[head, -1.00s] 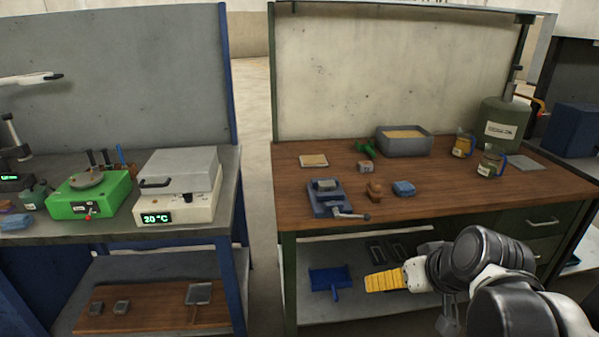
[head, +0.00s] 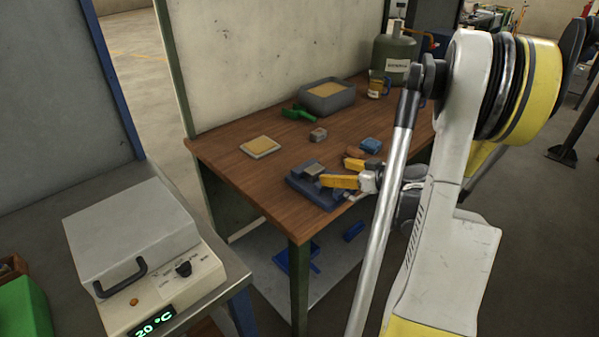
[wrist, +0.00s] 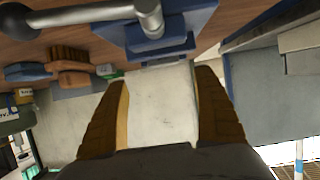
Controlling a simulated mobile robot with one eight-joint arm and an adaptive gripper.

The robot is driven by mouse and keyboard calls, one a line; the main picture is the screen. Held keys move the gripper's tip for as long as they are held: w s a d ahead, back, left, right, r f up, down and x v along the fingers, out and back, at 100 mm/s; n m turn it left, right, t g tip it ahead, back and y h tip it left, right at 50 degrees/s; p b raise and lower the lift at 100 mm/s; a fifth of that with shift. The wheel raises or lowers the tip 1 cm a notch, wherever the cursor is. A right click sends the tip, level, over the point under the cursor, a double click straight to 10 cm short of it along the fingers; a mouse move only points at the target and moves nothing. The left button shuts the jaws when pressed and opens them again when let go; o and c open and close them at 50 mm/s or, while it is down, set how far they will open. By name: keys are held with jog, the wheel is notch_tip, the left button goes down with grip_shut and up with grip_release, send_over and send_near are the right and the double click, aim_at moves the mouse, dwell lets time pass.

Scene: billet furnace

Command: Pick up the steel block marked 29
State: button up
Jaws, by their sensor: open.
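Two small grey blocks show in the head view. One block (head: 314,169) sits on the blue-grey vise (head: 322,192) near the bench's front edge. The other block (head: 318,134) stands on the wood top further back. I cannot read a number on either. My gripper (head: 335,172) has yellow fingers, is open, and is at the right of the vise, close to the block there. In the wrist view my fingers (wrist: 163,80) are spread apart with nothing held between them. The vise (wrist: 165,42) and its handle fill the top of that view.
A flat tan-topped plate (head: 260,147), a green tool (head: 297,113), a grey tray (head: 327,97) and a blue item (head: 371,145) are on the wooden bench (head: 235,178). A white heater box (head: 140,250) is on the left bench. A floor gap separates the benches.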

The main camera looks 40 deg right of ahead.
aim_at(315, 169)
jog(key=x, duration=0.3)
jog(key=shift+f+b, duration=0.1)
jog(key=shift+b, duration=0.25)
jog(key=x, duration=0.1)
jog(key=b+x, duration=0.1)
jog(key=x, duration=0.1)
jog(key=b+x, duration=0.1)
jog(key=x, duration=0.1)
jog(key=shift+w+a, duration=0.15)
jog(key=shift+a, duration=0.25)
jog(key=c, duration=1.5)
